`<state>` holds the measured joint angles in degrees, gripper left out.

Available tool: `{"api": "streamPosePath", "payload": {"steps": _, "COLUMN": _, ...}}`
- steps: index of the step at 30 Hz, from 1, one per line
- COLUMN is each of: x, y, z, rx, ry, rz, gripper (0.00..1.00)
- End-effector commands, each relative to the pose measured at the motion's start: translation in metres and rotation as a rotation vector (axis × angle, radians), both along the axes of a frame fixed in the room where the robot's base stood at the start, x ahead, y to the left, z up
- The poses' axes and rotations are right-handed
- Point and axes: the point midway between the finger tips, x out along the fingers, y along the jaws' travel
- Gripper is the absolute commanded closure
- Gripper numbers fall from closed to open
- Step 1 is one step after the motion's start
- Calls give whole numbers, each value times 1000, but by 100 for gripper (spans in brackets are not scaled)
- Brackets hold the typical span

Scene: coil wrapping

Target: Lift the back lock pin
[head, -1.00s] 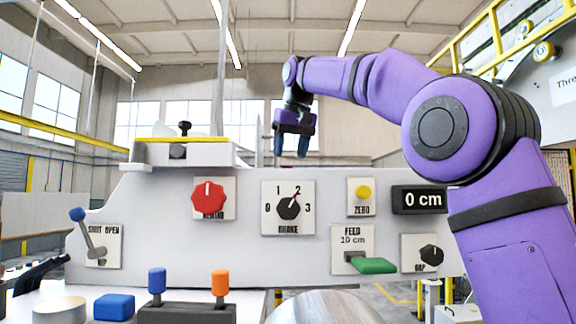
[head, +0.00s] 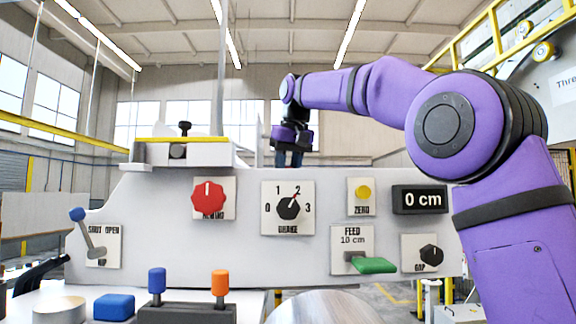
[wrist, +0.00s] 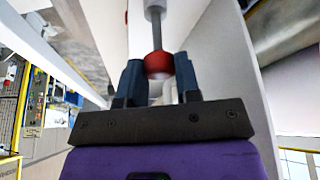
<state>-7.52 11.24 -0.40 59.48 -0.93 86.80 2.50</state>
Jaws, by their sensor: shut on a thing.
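The back lock pin shows in the wrist view as a red ball knob (wrist: 158,65) on a grey rod (wrist: 155,22). My gripper (wrist: 159,72) has its two dark blue fingers on either side of the red knob and is shut on it. In the head view my gripper (head: 289,157) points down just above the top edge of the grey control panel (head: 140,205), toward its far side. The pin cannot be made out in the head view, and its lower end is not clear in the wrist view.
The panel carries a red knob (head: 208,198), a black dial (head: 288,208), a yellow button (head: 363,193), a green lever (head: 374,265) and a 0 cm display (head: 420,199). A yellow-topped block (head: 180,153) with a black knob stands left of my gripper. Open air lies above the panel.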

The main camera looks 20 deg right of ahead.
Motion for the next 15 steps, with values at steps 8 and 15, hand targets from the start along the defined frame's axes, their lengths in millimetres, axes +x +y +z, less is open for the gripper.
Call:
{"api": "streamPosePath", "payload": {"steps": 8, "x": 1, "y": 0, "z": 19, "rx": 0, "ry": -2, "rz": 0, "gripper": 100}}
{"api": "streamPosePath", "payload": {"steps": 15, "x": 0, "y": 0, "z": 30, "rx": 0, "ry": -1, "rz": 0, "gripper": 100}}
